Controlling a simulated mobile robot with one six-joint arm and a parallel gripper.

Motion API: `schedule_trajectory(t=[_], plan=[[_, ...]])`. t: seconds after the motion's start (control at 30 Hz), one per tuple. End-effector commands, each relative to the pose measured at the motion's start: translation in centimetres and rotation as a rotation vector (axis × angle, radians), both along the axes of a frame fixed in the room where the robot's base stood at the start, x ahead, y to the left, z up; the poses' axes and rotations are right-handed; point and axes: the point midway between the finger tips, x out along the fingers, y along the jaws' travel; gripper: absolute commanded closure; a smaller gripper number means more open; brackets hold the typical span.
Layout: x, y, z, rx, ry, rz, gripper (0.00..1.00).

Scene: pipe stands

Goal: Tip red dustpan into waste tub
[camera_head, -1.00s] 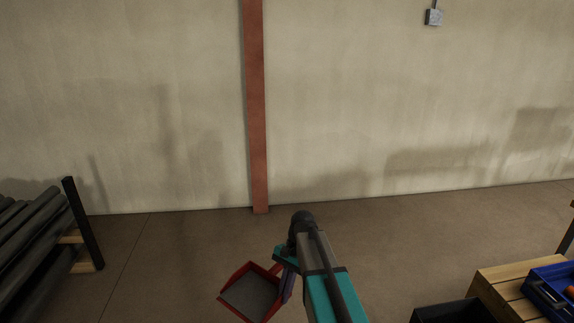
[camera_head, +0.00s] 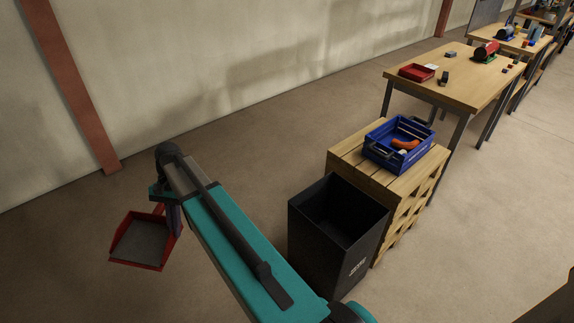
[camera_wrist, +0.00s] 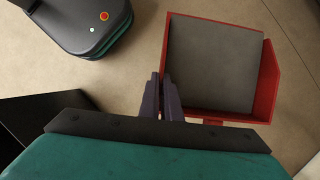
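The red dustpan (camera_head: 120,252) hangs at the end of my arm, at the lower left of the head view, above the floor. It also fills the upper right of the wrist view (camera_wrist: 270,75), with a flat grey inside; I cannot tell whether that is dirt or the pan's own floor. My gripper (camera_wrist: 161,100) has its fingers close together at the pan's side and appears shut on it; the exact grip point is hidden. The waste tub, a tall black open bin (camera_head: 318,245), stands right of my arm, apart from the pan. Its visible inside looks dark.
A wooden crate stand (camera_head: 350,158) behind the tub bears a blue crate (camera_head: 385,155) with an orange item. A wooden table (camera_head: 455,85) with a red tray (camera_head: 416,72) stands farther back. A red-brown post (camera_head: 65,85) is against the wall. Floor between pan and wall is clear.

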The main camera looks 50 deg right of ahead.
Motion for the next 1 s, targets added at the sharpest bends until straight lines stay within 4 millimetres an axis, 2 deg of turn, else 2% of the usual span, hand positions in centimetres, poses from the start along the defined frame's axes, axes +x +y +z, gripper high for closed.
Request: schedule_trajectory(t=[0.27,0.53,0.77,1.0], plan=[[-0.3,-6.9,-1.2,-0.002,-0.003,-0.170,1.00],[-1.6,-14.4,-2.4,-0.006,-0.004,-0.365,1.00],[-3.5,-20.8,-3.4,-0.008,-0.006,-0.529,1.00],[-6.2,-27.1,-4.5,-0.009,-0.006,-0.702,1.00]])
